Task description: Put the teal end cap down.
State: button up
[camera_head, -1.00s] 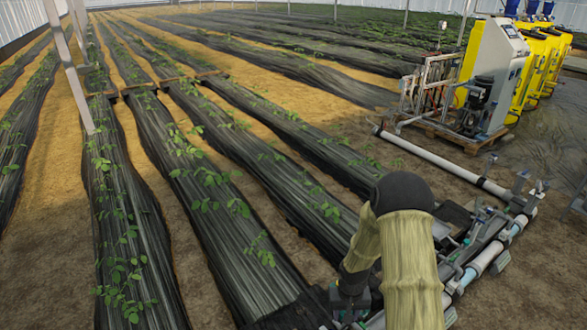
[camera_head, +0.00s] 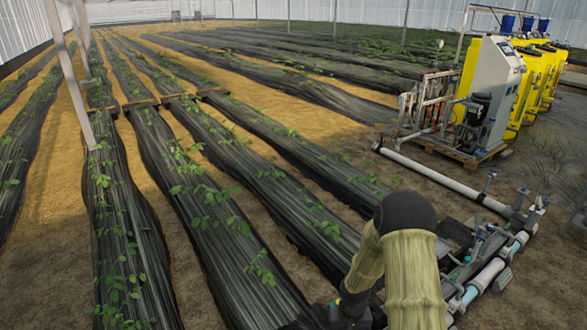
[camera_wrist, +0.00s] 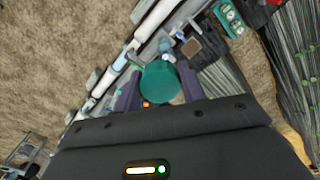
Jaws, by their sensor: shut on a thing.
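The teal end cap (camera_wrist: 159,82) is a round, flat-faced piece in the middle of the wrist view. My gripper (camera_wrist: 158,92) is shut on it, with one dark finger on each side. Pipework and fittings show beyond the cap, and I cannot tell whether the cap touches anything below. In the head view my arm hides the gripper and the cap.
A long white pipe (camera_head: 445,178) runs along the soil towards a row of valves and fittings. The skid with a grey cabinet (camera_head: 492,80) and yellow tanks (camera_head: 534,85) stands at the back right. Plastic-covered plant beds (camera_head: 215,215) fill the left.

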jog(key=s+f, duration=0.4)
jog(key=f, duration=1.1)
jog(key=shift+s, duration=0.1)
